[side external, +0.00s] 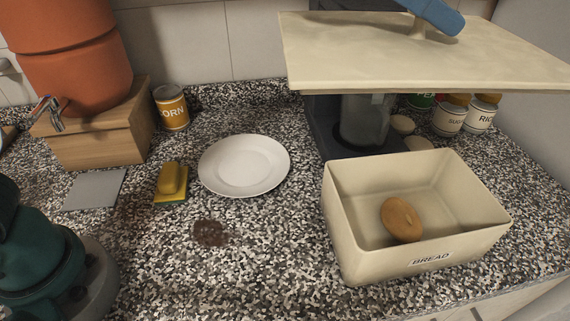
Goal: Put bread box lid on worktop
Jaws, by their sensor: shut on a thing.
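The bread box lid (420,60) is a flat cream panel. It is held in the air above and behind the open bread box, roughly level, with a small knob on top. My gripper (432,22), blue and partly cut off by the top edge, is shut on the lid at its knob. The cream bread box (370,262), labelled BREAD, stands open on the worktop at the right. The speckled black-and-white worktop (290,260) spreads across the view.
A white plate (243,165) lies mid-worktop, with a yellow-green sponge (171,181) and a brown stain (210,233) near it. An orange dispenser (75,70) on a wooden stand, a corn tin (172,107) and a dark coffee machine (325,125) stand behind.

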